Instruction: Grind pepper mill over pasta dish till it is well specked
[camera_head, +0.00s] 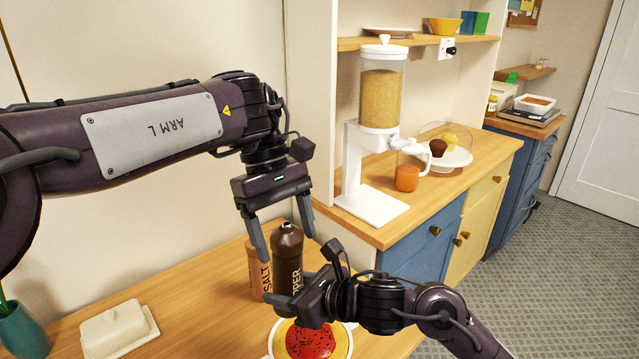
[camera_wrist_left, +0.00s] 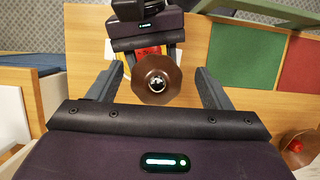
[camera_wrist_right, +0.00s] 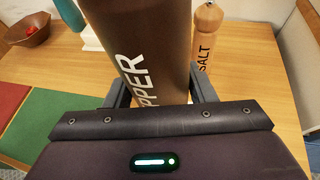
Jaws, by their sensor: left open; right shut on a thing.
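The brown pepper mill (camera_head: 287,252) stands upright in the head view, its lower part hidden by my right gripper. My right gripper (camera_head: 282,300) is shut on the mill's body; the right wrist view also shows the mill (camera_wrist_right: 150,50) between its fingers. My left gripper (camera_head: 285,243) is open above, pointing down, with a finger on each side of the mill's top. The left wrist view shows gaps between those fingers and the round mill head (camera_wrist_left: 157,88). The pasta dish (camera_head: 340,343), with red sauce and small dark specks, is partly hidden by my right gripper.
A light wooden salt mill (camera_head: 256,272) stands just left of and behind the pepper mill. A white butter dish (camera_head: 117,330) and a teal vase (camera_head: 22,335) are at lower left. A white cereal dispenser (camera_head: 372,200) stands on the counter behind. The table between butter dish and mills is clear.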

